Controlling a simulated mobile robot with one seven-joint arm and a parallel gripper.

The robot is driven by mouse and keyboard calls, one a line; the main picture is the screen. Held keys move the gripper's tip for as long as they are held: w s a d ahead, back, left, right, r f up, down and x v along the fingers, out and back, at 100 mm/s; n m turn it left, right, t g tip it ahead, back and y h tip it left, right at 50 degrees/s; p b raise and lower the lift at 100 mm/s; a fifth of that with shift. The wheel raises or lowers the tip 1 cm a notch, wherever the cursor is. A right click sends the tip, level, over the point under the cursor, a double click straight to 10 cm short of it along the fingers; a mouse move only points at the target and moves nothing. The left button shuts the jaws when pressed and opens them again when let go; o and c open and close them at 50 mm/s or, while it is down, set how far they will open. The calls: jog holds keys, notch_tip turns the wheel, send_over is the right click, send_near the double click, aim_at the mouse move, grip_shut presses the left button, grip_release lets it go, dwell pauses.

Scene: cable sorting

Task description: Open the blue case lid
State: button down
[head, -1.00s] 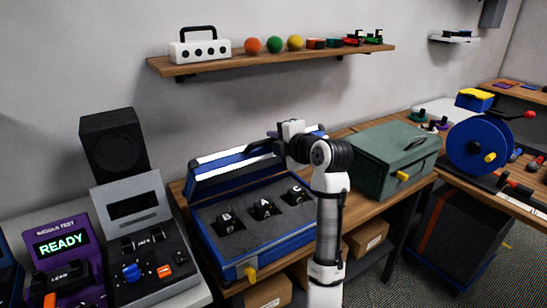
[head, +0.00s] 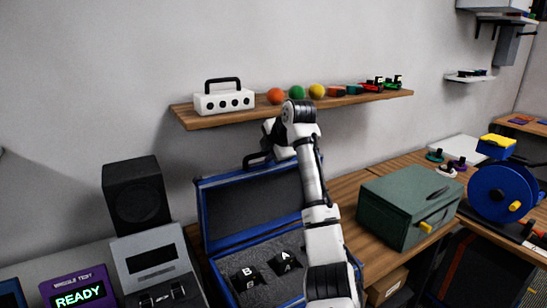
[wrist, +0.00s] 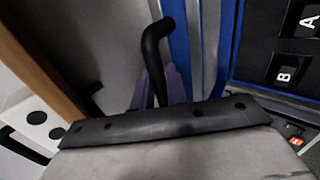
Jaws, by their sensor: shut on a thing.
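The blue case (head: 219,284) stands on the wooden bench, its dark foam insert showing blocks marked B (head: 247,278) and A (head: 285,262). Its lid (head: 240,208), blue-framed with a dark inner panel, stands raised and near upright at the back. My gripper (head: 268,153) is at the lid's top edge, shut on the black lid handle (head: 254,160). The handle (wrist: 153,45) also shows in the wrist view, running down between my fingers (wrist: 150,88). My arm covers the right part of the lid and case.
A wooden shelf (head: 190,118) with a white box (head: 224,102) and coloured balls is on the wall just above and behind my gripper. A green case (head: 400,208) stands to the right. A black speaker (head: 136,195) and test consoles stand to the left.

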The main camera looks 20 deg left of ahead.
jog(key=shift+w+a+f+h, duration=0.25)
jog(key=shift+w+a, duration=0.25)
jog(key=shift+a, duration=0.3)
jog(key=c, duration=1.5)
grip_release()
jog(key=b+v, duration=0.1)
jog(key=v, duration=0.3)
jog(key=b+v, duration=0.1)
jog(key=v, duration=0.4)
jog(key=b+v, duration=0.2)
jog(key=v, duration=0.3)
jog(key=shift+w+r, duration=0.25)
jog(key=shift+r, duration=0.1)
